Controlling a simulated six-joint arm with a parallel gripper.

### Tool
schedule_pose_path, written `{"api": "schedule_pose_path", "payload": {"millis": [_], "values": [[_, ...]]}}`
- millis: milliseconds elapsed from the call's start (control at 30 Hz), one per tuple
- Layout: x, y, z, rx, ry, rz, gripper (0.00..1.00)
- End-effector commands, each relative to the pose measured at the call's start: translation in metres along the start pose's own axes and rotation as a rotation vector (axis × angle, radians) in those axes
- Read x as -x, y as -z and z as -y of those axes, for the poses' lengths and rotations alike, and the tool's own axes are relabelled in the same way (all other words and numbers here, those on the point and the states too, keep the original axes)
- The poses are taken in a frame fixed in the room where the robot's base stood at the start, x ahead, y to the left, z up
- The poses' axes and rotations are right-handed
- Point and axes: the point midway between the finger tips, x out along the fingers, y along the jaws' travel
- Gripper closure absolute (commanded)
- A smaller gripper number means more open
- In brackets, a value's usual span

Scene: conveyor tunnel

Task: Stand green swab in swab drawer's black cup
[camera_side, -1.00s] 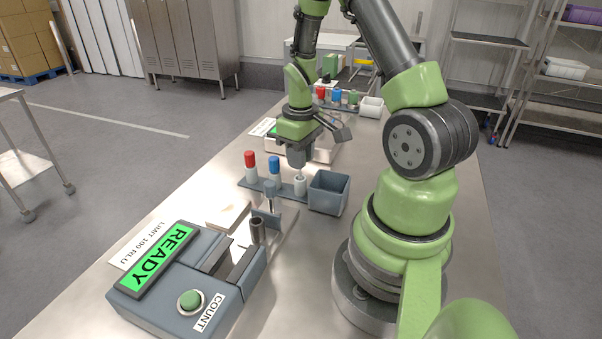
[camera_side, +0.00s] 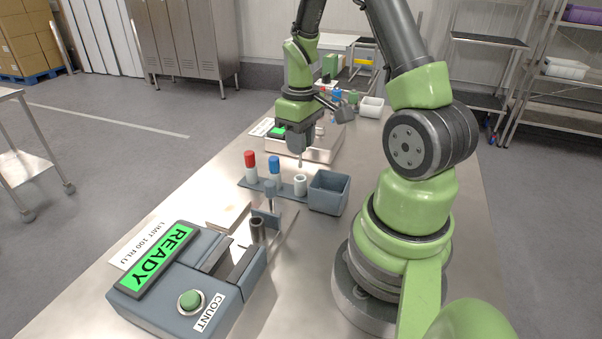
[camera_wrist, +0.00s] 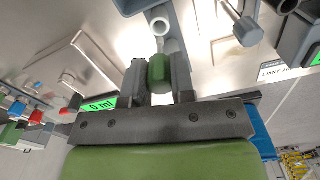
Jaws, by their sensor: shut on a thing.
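My gripper (camera_side: 300,145) is shut on the green swab, above the rack. In the wrist view the swab's green cap (camera_wrist: 158,70) is between my two fingers (camera_wrist: 158,84), its pale shaft pointing away. In the side view the shaft (camera_side: 300,161) hangs above the open white tube (camera_side: 300,185), apart from it; the cap is hidden by my fingers. The tube's open mouth shows in the wrist view (camera_wrist: 160,25). A dark cup (camera_side: 257,230) stands upright at the end of the drawer (camera_side: 238,262) on the grey READY instrument (camera_side: 160,290), nearer the camera than my gripper.
Red-capped (camera_side: 251,165) and blue-capped (camera_side: 274,170) tubes stand in the rack (camera_side: 262,188). A grey open bin (camera_side: 329,192) is at its right. A grey knobbed post (camera_side: 269,195) stands between rack and cup. Another device with a green display (camera_side: 325,145) is behind.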

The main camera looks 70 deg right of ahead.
Motion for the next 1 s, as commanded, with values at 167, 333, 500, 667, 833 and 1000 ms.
{"api": "schedule_pose_path", "payload": {"millis": [167, 333, 500, 667, 833, 1000], "values": [[0.000, 0.000, 0.000, 0.000, 0.000, 0.000, 1.00], [0.002, 0.000, 0.000, 0.000, -0.001, -0.001, 1.00], [0.029, 0.001, -0.001, 0.000, -0.005, -0.010, 1.00], [0.065, 0.002, -0.001, 0.000, -0.005, -0.009, 1.00], [0.097, 0.001, 0.000, -0.001, -0.003, -0.007, 1.00], [0.104, 0.005, 0.024, 0.077, 0.000, 0.000, 1.00]]}}
